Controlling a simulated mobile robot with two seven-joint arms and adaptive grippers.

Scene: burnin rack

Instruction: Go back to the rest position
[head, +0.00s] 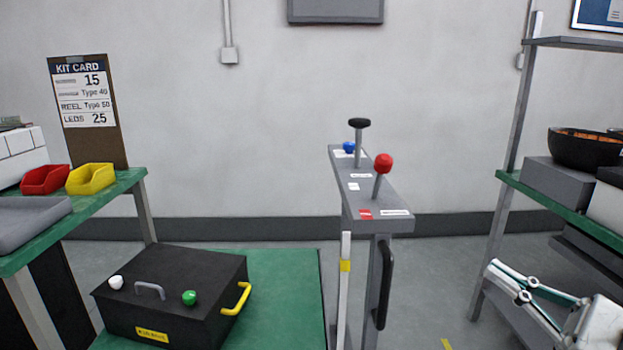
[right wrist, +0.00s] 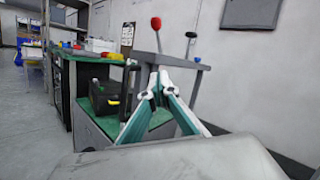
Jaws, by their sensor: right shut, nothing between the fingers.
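My right gripper (head: 508,283) is at the lower right of the head view, in open air between the grey lever stand and the right shelf. In the right wrist view its fingers (right wrist: 158,82) are closed together and hold nothing. They overlap the lever stand in that picture but touch nothing that I can see. My left gripper is in neither view.
A grey stand (head: 375,205) carries red (head: 384,163), black (head: 359,123) and blue (head: 348,147) knobs. A black box (head: 190,275) sits on a green-topped bench (head: 285,290). A side table (head: 125,182) stands left, a shelf rack (head: 507,180) right. Floor between stand and rack is clear.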

